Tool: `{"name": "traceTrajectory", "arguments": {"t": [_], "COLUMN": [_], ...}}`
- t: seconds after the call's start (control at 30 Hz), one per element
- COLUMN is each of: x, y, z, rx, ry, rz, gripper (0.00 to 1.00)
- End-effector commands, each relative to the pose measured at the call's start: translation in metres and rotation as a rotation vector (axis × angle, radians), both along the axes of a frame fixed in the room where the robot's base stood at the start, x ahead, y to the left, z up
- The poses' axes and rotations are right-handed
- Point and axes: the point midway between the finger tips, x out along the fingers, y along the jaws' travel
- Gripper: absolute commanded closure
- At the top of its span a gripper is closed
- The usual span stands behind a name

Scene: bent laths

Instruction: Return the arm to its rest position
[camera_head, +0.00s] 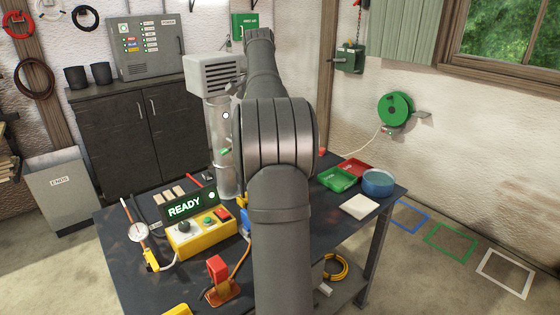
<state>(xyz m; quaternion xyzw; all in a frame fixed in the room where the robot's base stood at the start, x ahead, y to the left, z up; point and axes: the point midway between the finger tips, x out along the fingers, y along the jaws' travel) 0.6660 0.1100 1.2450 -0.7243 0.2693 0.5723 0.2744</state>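My own arm, dark grey, rises from the bottom middle of the view. It passes a thick ribbed joint in the middle and narrows toward the top. My gripper does not show, so I cannot tell whether it is open or holds anything. The arm covers the middle of the dark workbench (310,240) and whatever lies behind it.
A grey vented unit on a column (212,72) stands close left of my arm. A yellow control box (200,236) with a lit "READY" sign (188,206) is on the bench's left. Green (338,180) and red (356,168) trays and a blue round container (378,183) are right.

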Motion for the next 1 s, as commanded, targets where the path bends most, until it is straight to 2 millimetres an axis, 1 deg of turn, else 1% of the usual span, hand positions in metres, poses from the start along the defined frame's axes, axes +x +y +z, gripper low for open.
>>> {"name": "traceTrajectory", "arguments": {"t": [0.97, 1.0], "x": [-0.0005, -0.0005], "y": [0.0001, 0.0001], "z": [0.0016, 0.0015], "rx": [0.0, 0.0], "ry": [0.0, 0.0], "rz": [0.0, 0.001], "gripper": [0.0, 0.08]}}
